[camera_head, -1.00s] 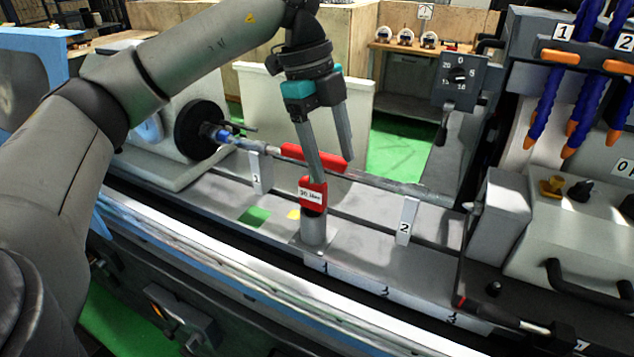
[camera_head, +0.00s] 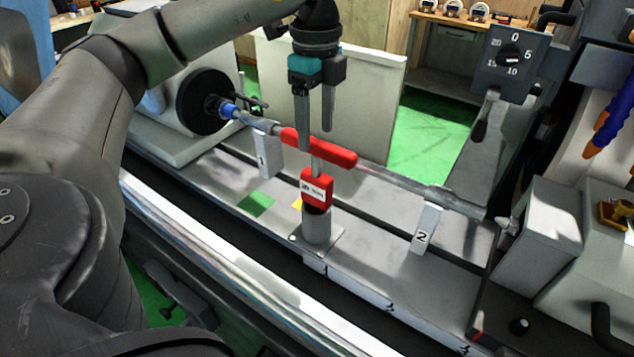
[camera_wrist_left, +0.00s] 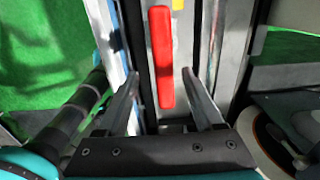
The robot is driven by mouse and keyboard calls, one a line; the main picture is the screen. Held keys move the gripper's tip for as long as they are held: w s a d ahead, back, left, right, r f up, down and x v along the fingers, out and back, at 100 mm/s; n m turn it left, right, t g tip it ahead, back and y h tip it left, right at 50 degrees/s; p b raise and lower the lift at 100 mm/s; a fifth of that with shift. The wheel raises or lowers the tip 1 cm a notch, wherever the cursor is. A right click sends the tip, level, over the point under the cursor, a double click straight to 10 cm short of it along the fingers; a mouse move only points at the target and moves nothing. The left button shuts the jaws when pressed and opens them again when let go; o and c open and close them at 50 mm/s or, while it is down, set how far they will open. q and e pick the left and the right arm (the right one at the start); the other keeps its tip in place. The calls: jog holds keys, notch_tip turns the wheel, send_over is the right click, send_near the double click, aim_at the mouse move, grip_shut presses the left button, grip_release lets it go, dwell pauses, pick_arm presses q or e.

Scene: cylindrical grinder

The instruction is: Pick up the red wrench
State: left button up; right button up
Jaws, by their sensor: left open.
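The red wrench (camera_head: 341,157) has a long red crossbar above a short grey shaft. The shaft meets a red labelled block (camera_head: 316,188) on a grey post (camera_head: 317,228). My left gripper (camera_head: 316,139) is open and points down at the crossbar. In the head view one finger passes in front of the bar and the other ends near its far side. In the left wrist view the wrench (camera_wrist_left: 162,57) lies lengthwise between the open fingers (camera_wrist_left: 160,82); contact cannot be told. My right gripper is not in view.
A grey workpiece shaft (camera_head: 390,182) runs behind the post, between the chuck (camera_head: 203,102) and the right-hand block. Supports 1 (camera_head: 266,158) and 2 (camera_head: 424,230) stand on either side. A dial box (camera_head: 508,65) stands at upper right.

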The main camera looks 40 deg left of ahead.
aim_at(317, 157)
pick_arm(q)
jog(key=f, duration=0.7)
jog(key=shift+w+a+f+p, duration=0.15)
jog(key=shift+w+p, duration=0.1)
jog(key=shift+p, duration=0.05)
grip_shut()
dwell(1.1)
